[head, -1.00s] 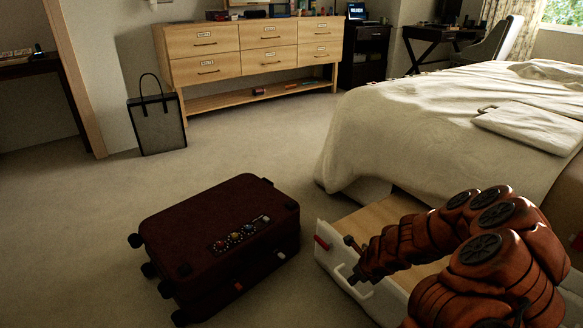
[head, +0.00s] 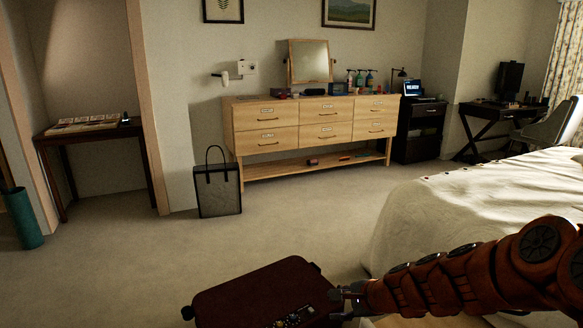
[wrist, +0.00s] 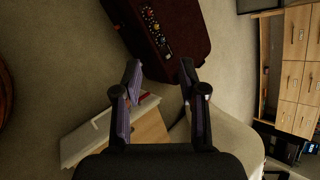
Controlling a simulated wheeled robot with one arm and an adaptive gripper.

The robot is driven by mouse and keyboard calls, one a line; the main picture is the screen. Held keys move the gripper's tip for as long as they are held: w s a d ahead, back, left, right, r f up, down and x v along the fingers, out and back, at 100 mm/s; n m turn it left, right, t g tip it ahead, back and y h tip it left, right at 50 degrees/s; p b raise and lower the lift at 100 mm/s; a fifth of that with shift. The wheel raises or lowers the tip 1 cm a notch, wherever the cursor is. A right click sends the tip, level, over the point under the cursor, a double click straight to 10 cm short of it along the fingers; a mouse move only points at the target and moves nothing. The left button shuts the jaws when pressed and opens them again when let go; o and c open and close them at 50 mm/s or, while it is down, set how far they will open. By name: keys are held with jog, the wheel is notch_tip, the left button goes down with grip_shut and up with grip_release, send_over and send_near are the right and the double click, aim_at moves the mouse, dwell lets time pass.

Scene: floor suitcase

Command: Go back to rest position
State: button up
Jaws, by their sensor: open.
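My gripper (head: 348,302) is at the bottom of the head view, in front of the dark red suitcase (head: 262,296) as seen there. In the wrist view my gripper (wrist: 158,72) has its two fingers spread apart with nothing between them. The suitcase (wrist: 185,18) lies on the floor beyond the fingertips, with small round coloured things on its top. It looks closed. An open drawer (wrist: 95,140) with a white front shows at lower left of the wrist view, partly hidden by my gripper.
The bed (head: 470,200) stands on the right. A wooden dresser (head: 312,128) stands along the back wall, with a black bag (head: 218,190) beside it. A side table (head: 90,130) and a teal bin (head: 22,218) are at left. Carpet (head: 120,260) is clear between them.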

jog(key=s+a+r+n+g+p, duration=0.2)
jog(key=s+r+n+p, duration=0.35)
jog(key=s+r, duration=0.3)
jog(key=s+a+r+n+g+p, duration=0.2)
jog(key=s+r+n+p, duration=0.2)
jog(key=s+r+p, duration=0.4)
jog(key=s+d+r+n+g+h+p, duration=0.2)
jog(key=s+d+r+n+h+p, duration=0.1)
jog(key=s+d+r+p, duration=0.2)
jog(key=s+d+r+n+g+h+p, duration=0.2)
jog(key=s+d+r+p, duration=0.4)
jog(key=s, duration=0.8)
notch_tip(320, 180, up, 3)
jog(key=shift+r+n+h, duration=0.15)
jog(key=shift+n+h, duration=0.3)
jog(key=shift+h, duration=0.15)
jog(key=shift+d, duration=0.1)
